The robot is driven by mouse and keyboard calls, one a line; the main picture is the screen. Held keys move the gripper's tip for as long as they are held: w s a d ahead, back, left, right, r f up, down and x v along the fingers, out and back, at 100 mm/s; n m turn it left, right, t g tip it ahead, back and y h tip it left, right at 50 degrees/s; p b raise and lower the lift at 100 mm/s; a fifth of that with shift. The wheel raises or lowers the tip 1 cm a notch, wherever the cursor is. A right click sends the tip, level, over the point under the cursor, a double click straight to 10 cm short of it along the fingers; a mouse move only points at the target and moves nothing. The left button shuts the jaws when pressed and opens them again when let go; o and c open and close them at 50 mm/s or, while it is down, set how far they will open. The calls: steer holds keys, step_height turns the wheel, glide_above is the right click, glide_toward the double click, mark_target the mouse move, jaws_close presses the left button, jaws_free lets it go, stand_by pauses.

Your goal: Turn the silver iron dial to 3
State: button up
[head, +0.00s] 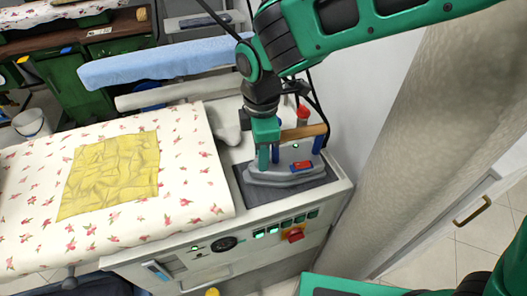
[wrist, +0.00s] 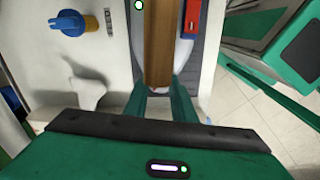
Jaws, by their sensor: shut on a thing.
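The silver-grey iron (head: 283,176) rests on a dark pad on the right end of the ironing station. It has a wooden handle (head: 304,132) on blue posts and a red block (head: 302,165) on its body. My gripper (head: 269,153) reaches down at the handle's left end. In the wrist view my gripper (wrist: 162,100) has its fingers on either side of the wooden handle (wrist: 158,45), shut on it. The red block (wrist: 189,18) shows at the top there. I cannot make out a numbered dial on the iron.
The wrist view shows a blue knob (wrist: 70,23) on the white surface. The front panel has a red knob (head: 294,235), a black gauge (head: 222,244) and green-lit switches. A yellow cloth (head: 110,172) lies on the flowered board (head: 190,165). A wall stands close on the right.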

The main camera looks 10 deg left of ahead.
steer(key=shift+m, duration=0.3)
steer(key=o, duration=1.1)
steer(key=shift+c, duration=0.2)
step_height(320, 180, up, 11)
steer(key=shift+s+d+f, duration=0.1)
